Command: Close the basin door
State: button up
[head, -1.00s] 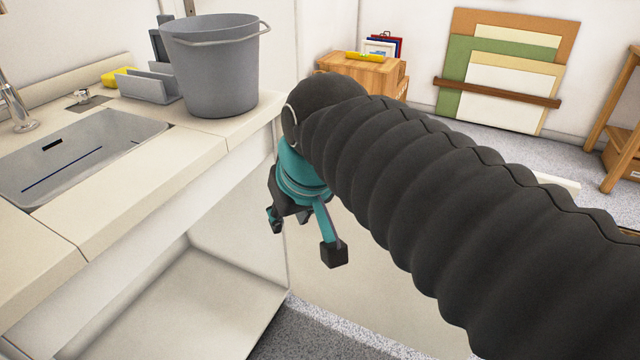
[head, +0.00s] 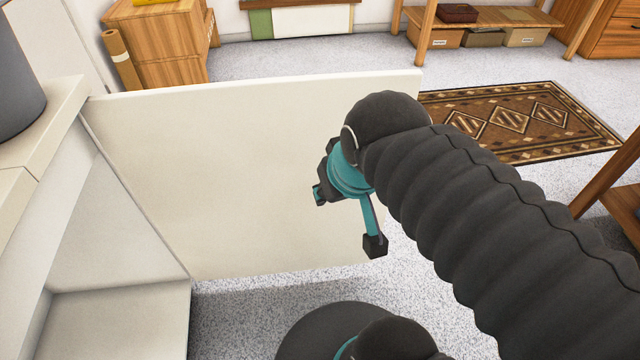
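The basin door (head: 240,175) is a plain cream panel, standing wide open, swung out from the right edge of the basin cabinet. The open cabinet (head: 110,320) shows at the lower left, with its inside bare where it can be seen. My gripper (head: 345,220), teal and black, is in front of the door's inner face near its free end. One fingertip hangs low and the other is at the left, apart from it, with nothing seen between them. I cannot tell whether the gripper touches the door.
A grey bucket (head: 15,80) stands on the counter (head: 40,125) at the left edge. Wooden drawers (head: 160,45) stand behind the door. A patterned rug (head: 520,120) lies beyond my arm. A wooden table (head: 615,190) is at the right edge.

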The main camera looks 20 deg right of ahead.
aim_at(226, 173)
jog(key=z, duration=1.9)
jog(key=i, duration=3.6)
jog(key=u, duration=5.05)
